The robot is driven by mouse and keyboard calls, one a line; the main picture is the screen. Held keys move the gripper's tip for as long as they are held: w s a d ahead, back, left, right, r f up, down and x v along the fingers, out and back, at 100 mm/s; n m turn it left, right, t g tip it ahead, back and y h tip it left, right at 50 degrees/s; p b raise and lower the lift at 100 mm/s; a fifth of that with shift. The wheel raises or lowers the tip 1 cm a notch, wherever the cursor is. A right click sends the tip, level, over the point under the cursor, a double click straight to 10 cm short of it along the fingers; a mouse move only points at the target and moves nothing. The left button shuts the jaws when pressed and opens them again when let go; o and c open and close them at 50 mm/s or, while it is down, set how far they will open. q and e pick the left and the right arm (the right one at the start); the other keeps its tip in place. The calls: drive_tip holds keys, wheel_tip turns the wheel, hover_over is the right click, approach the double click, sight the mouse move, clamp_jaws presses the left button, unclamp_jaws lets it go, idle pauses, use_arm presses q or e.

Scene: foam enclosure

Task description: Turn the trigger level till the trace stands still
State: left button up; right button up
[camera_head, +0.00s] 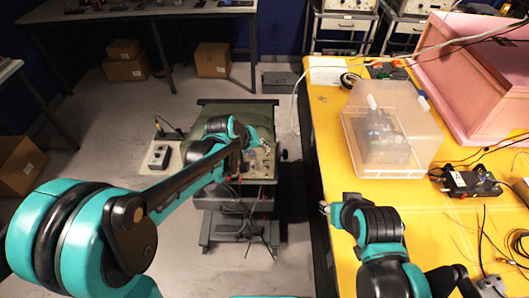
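An instrument with a dark green casing (262,115) sits on a trolley left of the yellow bench. Its pale front panel (262,169) faces me and carries small knobs, too small to tell apart. I cannot make out the trigger level knob, the screen or a trace. My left arm reaches in from the left across the instrument. My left gripper (254,143) is at the panel's upper part; I cannot tell whether it touches a knob, and its fingers are too small to read. My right gripper (325,208) is over the yellow bench's left edge, apart from the instrument, its finger state unclear.
The yellow bench (350,277) bears a clear plastic box (425,125), a pink foam enclosure (475,75), a black device (470,183) and loose cables. A small grey box (159,156) lies on the trolley's left side shelf. Cartons (212,60) stand on the floor behind.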

sight(267, 154)
use_arm(q)
drive_tip(key=b+x, duration=0.2)
drive_tip(key=x, duration=0.4)
drive_tip(key=shift+w+f, duration=0.15)
drive_tip(key=shift+f, duration=0.1)
drive_tip(key=shift+c, duration=0.3)
clamp_jaws()
